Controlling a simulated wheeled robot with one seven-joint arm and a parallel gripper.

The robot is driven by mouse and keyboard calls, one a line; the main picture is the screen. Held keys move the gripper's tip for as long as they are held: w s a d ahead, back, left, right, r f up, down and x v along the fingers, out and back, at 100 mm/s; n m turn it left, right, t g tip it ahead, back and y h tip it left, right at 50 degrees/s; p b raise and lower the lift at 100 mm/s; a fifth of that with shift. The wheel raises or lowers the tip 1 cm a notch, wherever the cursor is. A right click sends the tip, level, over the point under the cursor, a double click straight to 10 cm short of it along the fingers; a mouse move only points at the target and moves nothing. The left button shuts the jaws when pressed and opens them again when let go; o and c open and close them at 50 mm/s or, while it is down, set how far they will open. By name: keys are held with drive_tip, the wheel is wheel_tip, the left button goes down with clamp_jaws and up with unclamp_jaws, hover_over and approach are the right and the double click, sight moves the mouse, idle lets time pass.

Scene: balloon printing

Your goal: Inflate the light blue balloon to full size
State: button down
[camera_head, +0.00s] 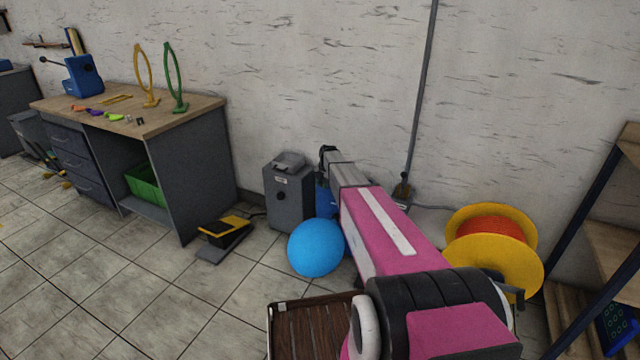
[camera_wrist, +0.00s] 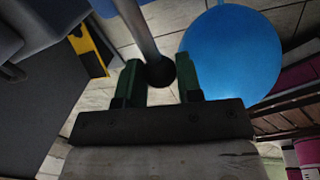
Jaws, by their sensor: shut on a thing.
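The light blue balloon (camera_head: 316,248) is round and swollen, close to the floor in front of a grey box-shaped machine (camera_head: 290,198). In the wrist view the balloon (camera_wrist: 232,52) fills the upper right, beside my gripper. My gripper (camera_wrist: 158,74) has two green fingers, one on each side of the black ball end (camera_wrist: 160,72) of a grey rod (camera_wrist: 136,28), and is shut on it. A small blue part (camera_head: 326,203) shows behind the balloon, partly hidden by my arm. My fingers are hidden in the head view.
A black and yellow foot pedal (camera_head: 225,237) lies on the floor left of the machine. A workbench (camera_head: 150,116) stands at the left. A yellow reel with orange line (camera_head: 493,245) and a shelf (camera_head: 610,220) are at the right. Tiled floor is clear at lower left.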

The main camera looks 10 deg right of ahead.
drive_tip(key=shift+d, duration=0.1)
idle(0.4)
drive_tip(key=c, duration=0.8)
unclamp_jaws()
drive_tip(key=shift+r, duration=0.1)
drive_tip(key=r, duration=0.3)
drive_tip(key=s+d+r, duration=0.1)
drive_tip(key=r, duration=0.6)
drive_tip(key=shift+s+d+r, duration=0.2)
drive_tip(key=shift+s+r, duration=0.05)
drive_tip(key=shift+s, duration=0.05)
drive_tip(key=s+a+m, duration=0.1)
drive_tip(key=s+m, duration=0.8)
drive_tip(key=s, duration=0.5)
drive_tip(key=s+a+f+m+g+h, duration=0.1)
drive_tip(key=s+a+m, duration=0.1)
drive_tip(key=s+m, duration=0.6)
drive_tip(key=s+a+f+m, duration=0.1)
drive_tip(key=s+m, duration=0.8)
drive_tip(key=s, duration=1.2)
drive_tip(key=shift+a+f+m+g+h, duration=0.15)
drive_tip(key=shift+a+m+g+h, duration=0.15)
drive_tip(key=shift+a, duration=0.45)
